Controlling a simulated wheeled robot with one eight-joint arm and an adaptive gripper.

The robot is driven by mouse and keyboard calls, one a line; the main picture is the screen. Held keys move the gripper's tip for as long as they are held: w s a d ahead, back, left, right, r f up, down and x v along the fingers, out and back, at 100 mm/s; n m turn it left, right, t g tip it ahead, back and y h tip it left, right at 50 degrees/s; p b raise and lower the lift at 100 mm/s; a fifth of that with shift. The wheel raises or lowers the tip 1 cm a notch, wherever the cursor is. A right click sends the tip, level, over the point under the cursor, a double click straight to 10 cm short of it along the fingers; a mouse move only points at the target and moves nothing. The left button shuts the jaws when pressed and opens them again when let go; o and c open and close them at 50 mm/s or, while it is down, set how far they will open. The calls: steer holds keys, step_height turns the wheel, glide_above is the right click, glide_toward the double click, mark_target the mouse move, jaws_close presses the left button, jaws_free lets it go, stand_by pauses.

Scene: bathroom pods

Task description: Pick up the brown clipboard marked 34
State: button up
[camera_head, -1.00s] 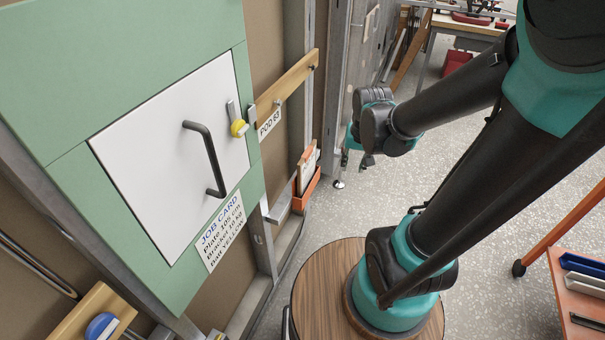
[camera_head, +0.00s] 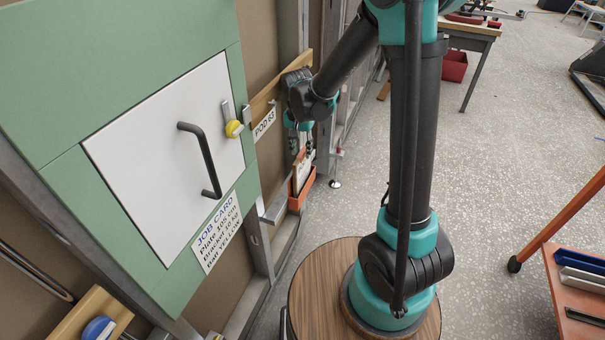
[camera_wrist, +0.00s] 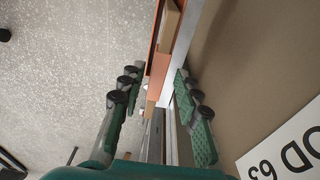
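An orange wall holder (camera_head: 302,196) in the head view holds upright boards, with a brown edge and a white face (camera_head: 302,174) showing above its rim. No number 34 can be read, so I cannot tell which board is the marked clipboard. My gripper (camera_head: 303,146) is just above the boards, pointing down, and partly covers them. In the wrist view my gripper (camera_wrist: 158,78) is open with nothing between its fingertips. The orange holder (camera_wrist: 158,65) and a tan-brown board edge (camera_wrist: 169,25) lie ahead between the two fingers.
The brown pod wall (camera_wrist: 245,60) with a POD 63 label (camera_head: 264,124) is close beside my right finger in the wrist view. A metal ledge (camera_head: 275,207) sits left of the holder. Speckled floor (camera_head: 480,180) to the right is open. An orange cart (camera_head: 580,300) stands at lower right.

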mark_target(301, 167)
steer(key=shift+w+d+f, duration=0.15)
steer(key=shift+f, duration=0.95)
steer(key=shift+w+d+f, duration=0.1)
steer(key=shift+w+f, duration=0.05)
steer(key=shift+f, duration=0.9)
steer(key=shift+c, duration=0.6)
jaws_close()
